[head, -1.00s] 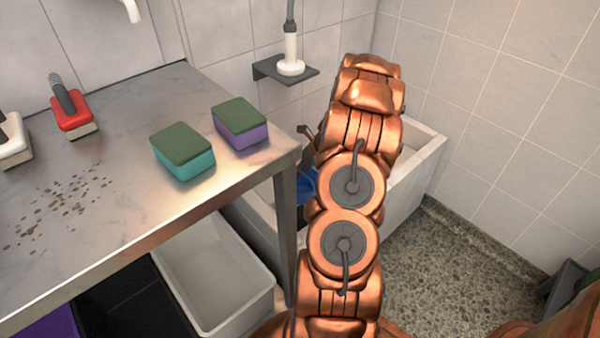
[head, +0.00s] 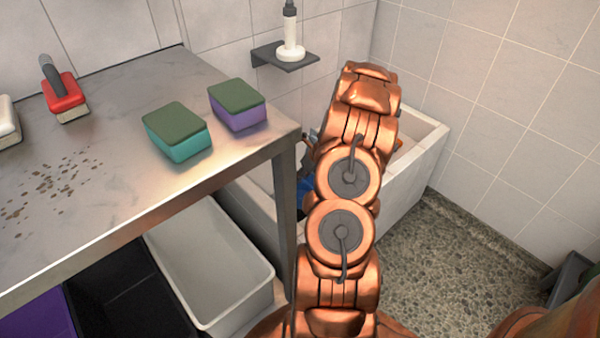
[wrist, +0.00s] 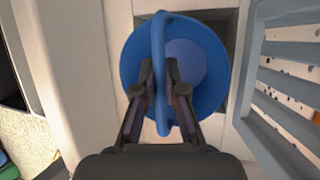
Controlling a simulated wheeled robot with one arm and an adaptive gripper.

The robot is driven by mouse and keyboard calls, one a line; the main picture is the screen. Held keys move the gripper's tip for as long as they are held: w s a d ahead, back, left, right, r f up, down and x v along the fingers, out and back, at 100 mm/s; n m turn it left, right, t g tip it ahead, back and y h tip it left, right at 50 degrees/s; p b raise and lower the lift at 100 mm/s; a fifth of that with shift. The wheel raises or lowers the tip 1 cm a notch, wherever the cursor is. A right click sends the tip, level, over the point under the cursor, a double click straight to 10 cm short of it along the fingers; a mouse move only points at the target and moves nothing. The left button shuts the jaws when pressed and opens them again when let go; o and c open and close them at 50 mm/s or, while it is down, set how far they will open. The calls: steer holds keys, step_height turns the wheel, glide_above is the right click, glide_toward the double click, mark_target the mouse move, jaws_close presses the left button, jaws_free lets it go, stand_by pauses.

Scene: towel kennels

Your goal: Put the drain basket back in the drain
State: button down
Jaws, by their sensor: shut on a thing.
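The drain basket (wrist: 205,50) is a round blue bowl with a blue handle arching across it. In the wrist view, my gripper (wrist: 160,80) is shut on that handle from both sides. Below the basket shows part of a dark square opening (wrist: 238,25) in a pale surface, mostly covered by the basket. I cannot tell how far the basket is above or inside it. In the head view, only a sliver of blue basket (head: 304,188) shows beside my arm; the fingers are hidden there.
A slatted grey-blue grate (wrist: 262,75) lies close right of the basket. A pale trough (head: 412,165) stands in the tiled corner. A metal table (head: 110,205) at left holds sponges (head: 177,135) and a red brush (head: 66,100). A white bin (head: 210,265) is under it.

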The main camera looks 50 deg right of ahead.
steer(key=shift+f, duration=5.2)
steer(key=c, duration=1.2)
jaws_free()
steer(key=shift+o, duration=0.2)
steer(key=o, duration=0.5)
steer(key=shift+c, duration=0.2)
step_height(320, 180, up, 16)
steer(key=p, duration=1.6)
steer(key=shift+p, duration=0.4)
